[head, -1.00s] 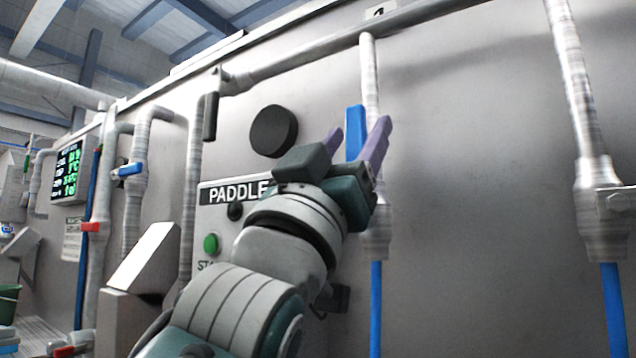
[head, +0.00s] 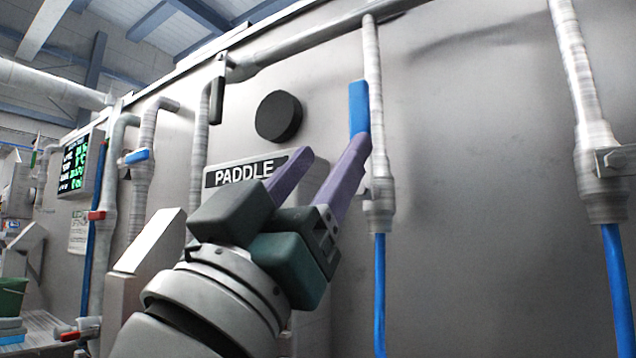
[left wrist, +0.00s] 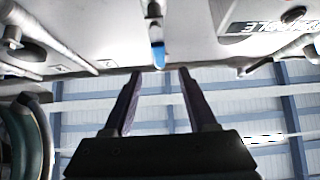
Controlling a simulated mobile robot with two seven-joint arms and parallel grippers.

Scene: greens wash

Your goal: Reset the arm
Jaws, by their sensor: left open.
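My left gripper (head: 333,150) is in the middle of the head view, in front of the grey wall panel, with its two purple fingers spread and nothing between them. One finger overlaps the lower end of a blue valve handle (head: 359,104) on a vertical pipe; whether they touch I cannot tell. In the left wrist view the open fingers (left wrist: 160,75) point toward the wall, and the blue handle (left wrist: 158,54) shows just beyond and between the tips. My right gripper is not in view.
A panel labelled PADDLE (head: 245,172) is partly hidden behind my gripper. A black round knob (head: 279,117) sits above it. Pipes run along the wall, one with a red handle (head: 96,215). A lit display (head: 74,165) and a green bucket (head: 12,297) are at left.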

